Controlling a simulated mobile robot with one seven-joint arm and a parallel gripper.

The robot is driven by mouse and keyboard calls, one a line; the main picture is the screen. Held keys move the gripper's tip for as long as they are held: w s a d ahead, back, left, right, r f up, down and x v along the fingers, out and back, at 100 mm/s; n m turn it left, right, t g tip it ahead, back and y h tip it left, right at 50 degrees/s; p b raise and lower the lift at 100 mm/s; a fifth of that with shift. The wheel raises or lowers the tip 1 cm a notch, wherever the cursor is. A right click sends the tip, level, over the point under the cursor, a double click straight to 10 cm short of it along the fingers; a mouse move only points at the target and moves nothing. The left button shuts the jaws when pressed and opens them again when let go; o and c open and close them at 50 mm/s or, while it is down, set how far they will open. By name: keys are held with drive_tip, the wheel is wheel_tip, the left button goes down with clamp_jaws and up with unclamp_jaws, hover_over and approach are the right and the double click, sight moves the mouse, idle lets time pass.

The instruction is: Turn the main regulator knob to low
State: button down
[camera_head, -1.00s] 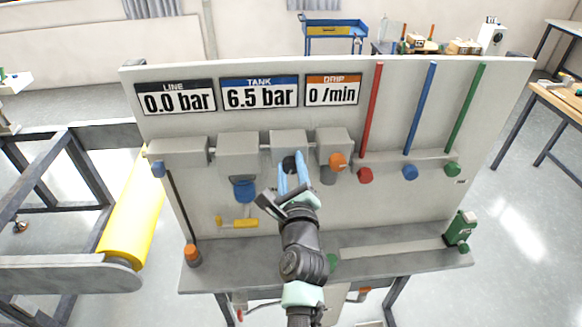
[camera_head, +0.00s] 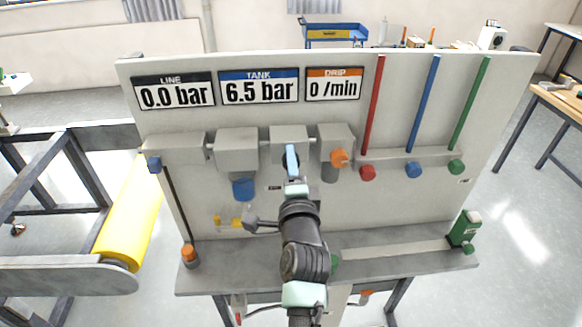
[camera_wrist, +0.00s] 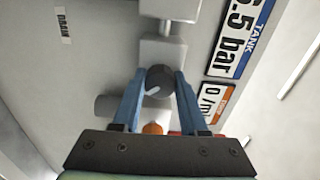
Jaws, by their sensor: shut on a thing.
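The main regulator knob (camera_wrist: 158,80) is round and black with a pale mark, on the front of a grey block in the middle of the panel. In the wrist view my gripper (camera_wrist: 157,86) has its two blue fingers on either side of the knob, shut on it. In the head view my gripper (camera_head: 291,160) reaches the same block (camera_head: 276,143), and its fingers and wrist hide most of the knob. The LINE display (camera_head: 175,91) reads 0.0 bar, the TANK display (camera_head: 259,87) 6.5 bar and the DRIP display (camera_head: 333,85) 0 /min.
An orange knob (camera_head: 339,157) sits close to the right of my gripper. A blue bowl (camera_head: 243,188) hangs to the left, with a yellow lever (camera_head: 228,222) below. Red (camera_head: 367,173), blue (camera_head: 413,170) and green (camera_head: 456,167) knobs are at right. The bench shelf (camera_head: 390,252) is mostly clear.

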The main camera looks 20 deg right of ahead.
drive_tip(key=n+b, duration=0.1)
drive_tip(key=n, duration=0.1)
drive_tip(key=n+b, duration=0.1)
drive_tip(key=shift+f+n, duration=0.2)
drive_tip(key=shift+n, duration=0.2)
drive_tip(key=n+b, duration=0.2)
drive_tip(key=n, duration=0.1)
drive_tip(key=shift+n, duration=0.3)
drive_tip(key=n+b, duration=0.2)
drive_tip(key=n, duration=0.1)
drive_tip(key=shift+n, duration=0.3)
drive_tip(key=n+b, duration=0.1)
drive_tip(key=n, duration=0.2)
drive_tip(key=shift+d+n+b, duration=0.1)
drive_tip(key=shift+n+b, duration=0.2)
drive_tip(key=n+b, duration=0.1)
drive_tip(key=n, duration=0.2)
drive_tip(key=shift+n, duration=0.3)
drive_tip(key=n+b, duration=0.1)
drive_tip(key=n, duration=0.2)
drive_tip(key=shift+n+b, duration=0.3)
drive_tip(key=n+b, duration=0.1)
drive_tip(key=n, duration=0.5)
drive_tip(key=shift+r, duration=0.15)
drive_tip(key=shift+n+b, duration=0.3)
drive_tip(key=shift+n, duration=0.1)
